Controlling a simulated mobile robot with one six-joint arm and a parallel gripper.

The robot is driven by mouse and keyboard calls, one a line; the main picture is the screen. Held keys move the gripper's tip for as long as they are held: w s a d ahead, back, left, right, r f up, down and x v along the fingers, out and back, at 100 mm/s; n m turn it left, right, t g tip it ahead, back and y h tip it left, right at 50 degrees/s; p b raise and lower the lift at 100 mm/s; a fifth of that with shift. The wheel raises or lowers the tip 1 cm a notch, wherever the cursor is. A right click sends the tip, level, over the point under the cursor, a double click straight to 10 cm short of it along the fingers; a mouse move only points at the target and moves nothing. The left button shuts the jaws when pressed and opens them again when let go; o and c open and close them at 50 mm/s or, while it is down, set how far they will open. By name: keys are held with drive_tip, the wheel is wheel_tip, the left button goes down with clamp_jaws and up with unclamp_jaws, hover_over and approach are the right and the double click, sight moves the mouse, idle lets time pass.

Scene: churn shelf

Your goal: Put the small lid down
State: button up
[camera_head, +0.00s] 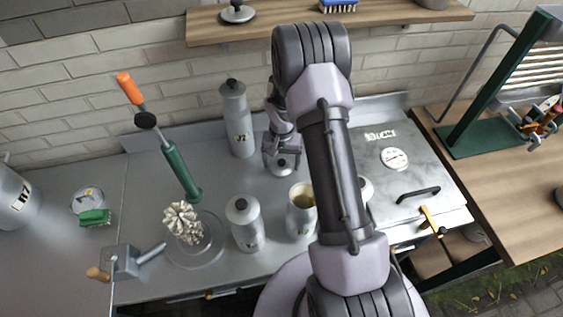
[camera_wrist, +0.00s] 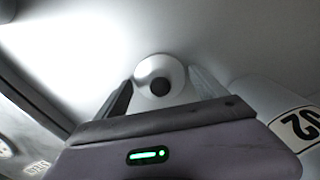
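The small lid (camera_wrist: 141,74) is a pale disc with a dark round knob. In the wrist view it sits between the two fingers of my gripper (camera_wrist: 159,78), with the knob facing the palm. The fingers are at its left and right edges and appear to touch it. In the head view my gripper (camera_head: 281,158) points down over the grey worktop (camera_head: 215,215), with the lid (camera_head: 287,165) at its tips. I cannot tell whether the lid touches the worktop.
An open can (camera_head: 301,222) stands in front of my gripper. A tall bottle (camera_head: 238,125) stands to the left behind, and a closed can (camera_head: 246,230) at front left. A green churn tool (camera_head: 181,172) and a whisk-like pale bundle (camera_head: 183,222) are further left. A wooden shelf (camera_head: 380,22) runs above.

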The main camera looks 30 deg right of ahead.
drive_tip(key=shift+o, duration=0.2)
wheel_tip(320, 180, up, 13)
drive_tip(key=p, duration=0.3)
wheel_tip(320, 180, up, 14)
drive_tip(key=t, duration=0.2)
hover_over(281, 162)
drive_tip(key=s+a, duration=0.3)
drive_tip(key=a, duration=0.3)
drive_tip(key=s+a+r+n+t+y, duration=0.1)
drive_tip(key=s+a+r, duration=0.3)
drive_tip(key=s, duration=0.3)
drive_tip(key=s+a+r+n+t, duration=0.1)
drive_tip(key=s+a+r+t, duration=0.1)
drive_tip(key=s+a+r, duration=0.35)
drive_tip(key=s+a+r+t+y, duration=0.1)
drive_tip(key=s+a+r, duration=0.1)
drive_tip(key=s, duration=0.6)
wheel_tip(281, 162, down, 12)
drive_tip(key=b, duration=1.2)
drive_tip(key=shift+w, duration=0.15)
drive_tip(key=shift+a+f, duration=0.1)
